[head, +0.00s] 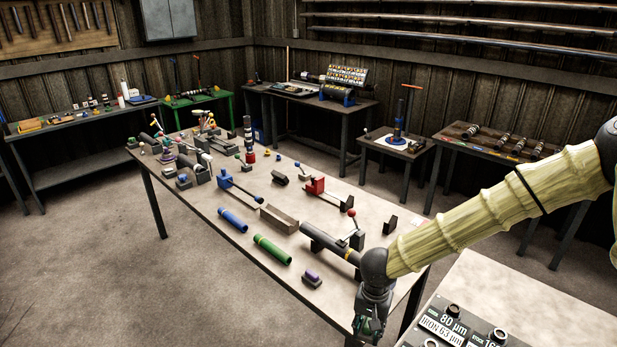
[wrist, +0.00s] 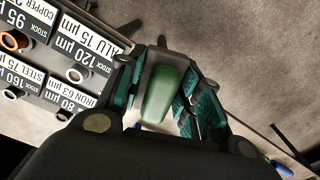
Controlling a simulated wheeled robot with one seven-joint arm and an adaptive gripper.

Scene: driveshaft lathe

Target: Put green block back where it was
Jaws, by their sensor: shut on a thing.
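My gripper (wrist: 163,88) is shut on the green block (wrist: 165,94) in the wrist view. The block is rounded and sits between the teal finger pads. In the head view my gripper (head: 369,322) points down near the front right edge of the long work table, by the gap to the white stock table (head: 540,300). The block cannot be made out there, hidden by the fingers. A purple block (head: 312,275) rests on a small grey base on the work table, left of my gripper.
A stock board (head: 465,330) with labels and metal rings lies on the white table; it also fills the left of the wrist view (wrist: 60,60). A green cylinder (head: 272,250), a blue cylinder (head: 233,220) and a grey shaft (head: 325,240) lie on the work table.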

